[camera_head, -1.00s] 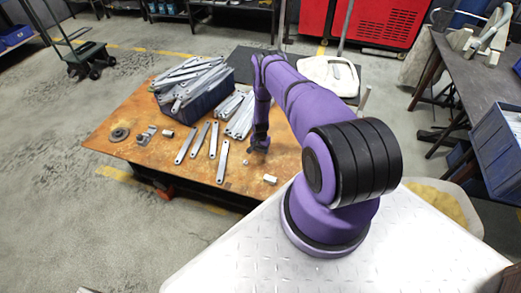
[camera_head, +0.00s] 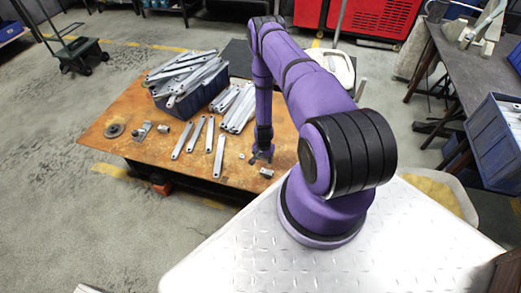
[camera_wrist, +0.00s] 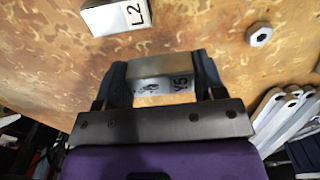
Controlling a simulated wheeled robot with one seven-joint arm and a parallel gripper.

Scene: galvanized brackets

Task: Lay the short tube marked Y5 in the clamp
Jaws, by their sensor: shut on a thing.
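The short tube marked Y5 (camera_wrist: 160,86) lies crosswise between the two fingers of my gripper (camera_wrist: 163,74) in the wrist view, its printed side facing the camera. My gripper is shut on it. In the head view my gripper (camera_head: 262,154) is low at the table's near right part; the tube is too small to make out there. I cannot tell whether it touches the table. A small grey metal fixture, seemingly the clamp (camera_head: 140,131), stands at the table's left, well away from my gripper.
A tube marked L2 (camera_wrist: 117,16) lies close by, also in the head view (camera_head: 266,173). A hex nut (camera_wrist: 260,34) lies to the other side. Another short tube (camera_head: 163,128), a dark disc (camera_head: 114,131), loose flat bars (camera_head: 220,157) and a blue bin (camera_head: 206,96) of bars share the wooden table (camera_head: 185,180).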

